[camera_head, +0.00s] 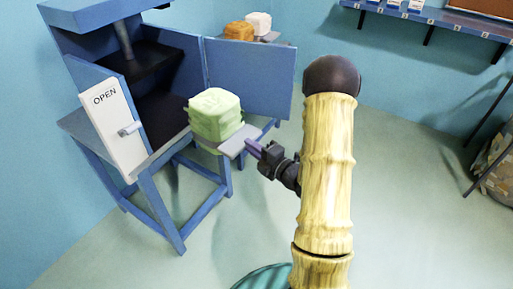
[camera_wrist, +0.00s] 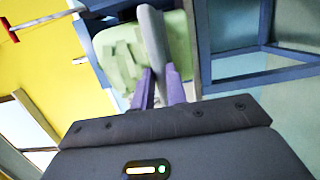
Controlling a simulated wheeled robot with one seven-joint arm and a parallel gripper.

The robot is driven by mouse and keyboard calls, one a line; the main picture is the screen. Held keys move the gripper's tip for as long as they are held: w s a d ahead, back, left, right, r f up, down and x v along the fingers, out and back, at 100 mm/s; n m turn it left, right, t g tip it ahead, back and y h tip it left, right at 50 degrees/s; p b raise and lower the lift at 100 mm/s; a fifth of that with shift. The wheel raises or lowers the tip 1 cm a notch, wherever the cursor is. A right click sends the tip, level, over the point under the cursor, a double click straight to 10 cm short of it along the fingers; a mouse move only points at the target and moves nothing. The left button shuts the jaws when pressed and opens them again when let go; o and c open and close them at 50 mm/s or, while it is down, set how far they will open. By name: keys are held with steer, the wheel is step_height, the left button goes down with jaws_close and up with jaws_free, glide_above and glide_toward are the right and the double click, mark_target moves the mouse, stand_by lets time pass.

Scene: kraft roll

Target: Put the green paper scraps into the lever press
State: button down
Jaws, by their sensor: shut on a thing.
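The green paper scraps (camera_head: 215,113) form a stacked, pale green bundle just in front of the lever press's open front. They also show in the wrist view (camera_wrist: 118,55). Whether the plate touches the press's table is hard to tell.
The white door marked OPEN (camera_head: 115,128) and a blue panel (camera_head: 255,78) stand out either side of the chamber. Orange (camera_head: 239,31) and white (camera_head: 259,22) bundles sit behind the panel. A blue wall shelf (camera_head: 440,18) is at upper right. The floor at right is largely free.

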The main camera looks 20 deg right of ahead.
steer(key=shift+s+a+f+p+x, duration=0.2)
steer(key=shift+a+p+x, duration=0.4)
steer(key=shift+x, duration=1.7)
steer(key=shift+s+a+f+p+x, duration=0.25)
steer(key=shift+p+x, duration=0.55)
steer(key=shift+x, duration=1.45)
steer(key=shift+s+a+f+p+x, duration=0.15)
steer(key=shift+a+p+x, duration=0.45)
steer(key=shift+x, duration=1.7)
steer(key=shift+s+a+f+b+x, duration=0.2)
steer(key=shift+a+b+x, duration=0.7)
steer(key=shift+x, duration=2.4)
steer(key=shift+s+a+f+b+x, duration=0.1)
steer(key=shift+s+a+b+x, duration=0.25)
steer(key=shift+b+x, duration=2.05)
steer(key=shift+s+a+f+b+x, duration=0.15)
steer(key=shift+s+a+b+x, duration=0.3)
steer(key=shift+x, duration=3.7)
steer(key=shift+w+a, duration=0.1)
steer(key=shift+w, duration=0.1)
steer(key=shift+f+b, duration=0.55)
steer(key=shift+b, duration=0.05)
steer(key=c, duration=1.3)
jaws_free()
steer(key=shift+s, duration=0.1)
